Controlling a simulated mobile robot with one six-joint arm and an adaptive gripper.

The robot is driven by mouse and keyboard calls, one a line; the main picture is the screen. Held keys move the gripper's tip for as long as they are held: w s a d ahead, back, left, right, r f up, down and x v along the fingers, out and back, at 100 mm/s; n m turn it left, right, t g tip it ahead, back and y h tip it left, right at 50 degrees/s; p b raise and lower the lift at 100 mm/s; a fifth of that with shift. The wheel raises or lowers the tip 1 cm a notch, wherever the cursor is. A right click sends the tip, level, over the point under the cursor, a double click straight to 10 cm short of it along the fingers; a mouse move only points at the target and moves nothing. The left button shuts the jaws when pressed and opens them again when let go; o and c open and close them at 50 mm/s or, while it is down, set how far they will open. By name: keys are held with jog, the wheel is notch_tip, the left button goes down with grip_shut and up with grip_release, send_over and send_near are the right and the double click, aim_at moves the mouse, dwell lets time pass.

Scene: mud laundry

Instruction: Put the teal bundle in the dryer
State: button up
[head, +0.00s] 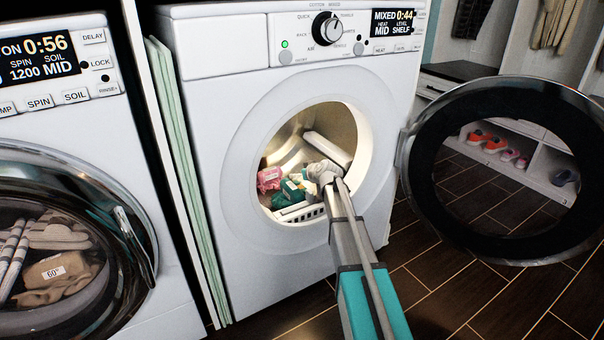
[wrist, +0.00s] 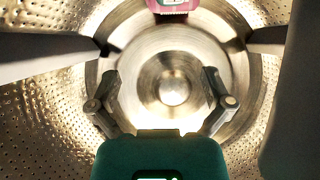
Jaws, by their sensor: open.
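The dryer (head: 225,140) stands in the middle of the head view, its round door (head: 413,180) swung wide open to the right. The teal bundle (head: 287,194) lies low inside the lit drum, with a pale tag on it. My arm reaches through the opening from the lower right, its wrist just right of the teal bundle. In the wrist view my gripper (wrist: 160,76) is open, its two fingers spread with nothing between them and the drum's back wall behind. My fingers cannot be made out in the head view. The teal bundle cannot be made out in the wrist view.
A pink bundle (head: 268,179) lies left of the teal one; it also shows at the top of the wrist view (wrist: 174,5). Drum paddles jut in at both sides. A closed washer (head: 55,110) stands left. Shoes (head: 492,144) sit on a shelf behind the door.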

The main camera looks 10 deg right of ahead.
jog(key=shift+r+p, duration=0.5)
jog(key=shift+r, duration=0.2)
jog(key=p+v, duration=0.5)
jog(key=v, duration=0.6)
jog(key=shift+s+d, duration=0.15)
jog(key=shift+s, duration=0.3)
jog(key=s+a+f+g, duration=0.3)
jog(key=s+a, duration=0.1)
jog(key=s, duration=0.3)
jog(key=s+a+f+g, duration=0.3)
jog(key=s+a+f, duration=0.1)
jog(key=s, duration=0.3)
jog(key=s+f+m+g+h, duration=0.1)
jog(key=s+g+h, duration=0.1)
jog(key=s, duration=0.5)
jog(key=s+f+m+g+h, duration=0.1)
jog(key=s+m+g, duration=0.1)
jog(key=s, duration=0.6)
jog(key=shift+a+f+m+g+h, duration=0.3)
jog(key=shift+f+g+h, duration=0.1)
jog(key=shift+g, duration=0.4)
jog(key=shift+s+r, duration=0.1)
jog(key=shift+r, duration=0.05)
notch_tip(320, 180, up, 51)
jog(key=p, duration=5.1)
jog(key=shift+p, duration=0.3)
